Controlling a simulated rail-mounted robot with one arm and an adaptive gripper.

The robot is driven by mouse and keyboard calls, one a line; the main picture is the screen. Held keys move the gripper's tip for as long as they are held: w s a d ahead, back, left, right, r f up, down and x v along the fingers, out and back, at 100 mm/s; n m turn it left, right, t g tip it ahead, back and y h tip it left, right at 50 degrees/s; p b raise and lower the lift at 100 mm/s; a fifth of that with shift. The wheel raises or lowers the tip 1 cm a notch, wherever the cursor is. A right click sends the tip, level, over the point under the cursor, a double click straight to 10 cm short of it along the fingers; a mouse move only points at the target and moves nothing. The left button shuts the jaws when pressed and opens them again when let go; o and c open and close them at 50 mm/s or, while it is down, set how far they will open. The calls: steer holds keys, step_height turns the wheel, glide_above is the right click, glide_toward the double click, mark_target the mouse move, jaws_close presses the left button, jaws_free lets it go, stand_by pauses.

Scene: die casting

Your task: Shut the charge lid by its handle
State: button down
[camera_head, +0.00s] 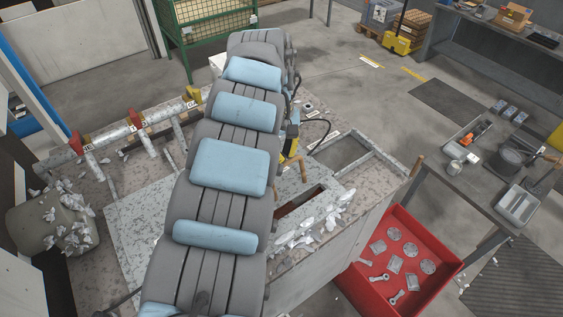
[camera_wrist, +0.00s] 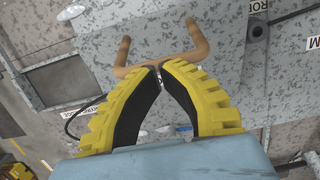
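The brown U-shaped handle (camera_wrist: 196,40) is in the upper middle of the wrist view, on the pale grey speckled face of the charge lid (camera_wrist: 158,32). My gripper (camera_wrist: 160,67) has its two yellow-and-black fingers closed together, with their tips at the handle's crossbar. The crossbar runs across behind the tips; I cannot tell whether they touch it. In the head view the handle (camera_head: 296,163) shows just right of my arm, and my gripper (camera_head: 291,146) is mostly hidden. A dark, reddish slot (camera_head: 300,202) lies open in the furnace top below the handle. The lid's exact angle is unclear.
Silvery metal crusts (camera_head: 318,222) lie along the furnace's front edge. A rectangular recess (camera_head: 343,152) is to the right. A red bin (camera_head: 372,292) with cast parts stands at the lower right, beside a tool table (camera_head: 480,190). A pipe (camera_head: 110,145) with valves runs at the left.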

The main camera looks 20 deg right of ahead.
mark_target(287, 188)
steer(key=shift+s+d+f+b, duration=0.1)
steer(key=shift+s+f+b, duration=0.25)
steer(key=shift+f, duration=1.15)
steer(key=shift+s+f+b, duration=0.15)
steer(key=shift+f+b, duration=0.25)
steer(key=shift+f, duration=1.15)
steer(key=shift+s+d+f+b, duration=0.1)
steer(key=shift+s+f+b, duration=0.25)
steer(key=shift+f, duration=1.15)
steer(key=shift+w+r, duration=0.1)
steer(key=shift+w+a+r+p, duration=0.15)
steer(key=shift+r+p, duration=0.25)
steer(key=shift+r, duration=0.9)
steer(key=shift+w+d+r+p, duration=0.1)
steer(key=shift+w+r+p, duration=0.3)
steer(key=shift+r, duration=0.9)
steer(key=shift+w+a+r+p, duration=0.1)
steer(key=shift+r+p, duration=0.35)
steer(key=shift+r, duration=0.85)
